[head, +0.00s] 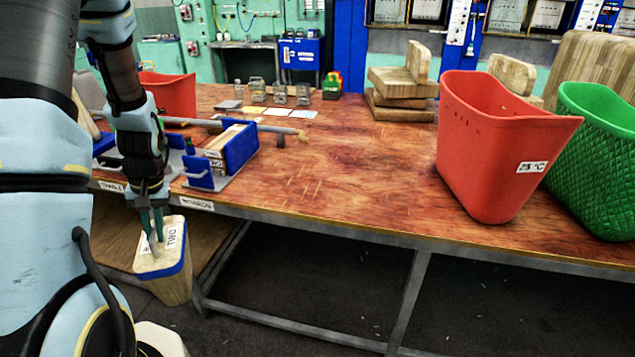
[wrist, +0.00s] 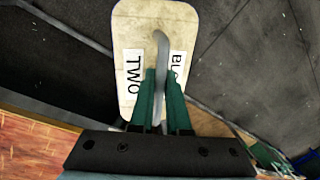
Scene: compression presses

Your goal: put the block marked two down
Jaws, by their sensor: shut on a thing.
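The block marked two (head: 163,262) is a light wooden block with a blue band, a white label and a curved handle on top. It hangs in front of the table's front edge, below the tabletop, at the left of the head view. In the wrist view the block (wrist: 125,35) shows its top face with the labels "TWO" and "BL", the second partly hidden. My gripper (head: 153,222) is shut on the block's handle, its green fingers (wrist: 160,95) on either side of it. The block's underside is hidden.
The wooden table (head: 340,170) has clear room in its middle. A blue-ended press (head: 225,155) holding blocks stands near its left front edge. A red bin (head: 490,150) and a green bin (head: 600,150) stand at the right. Stacked boards (head: 403,85) lie at the back.

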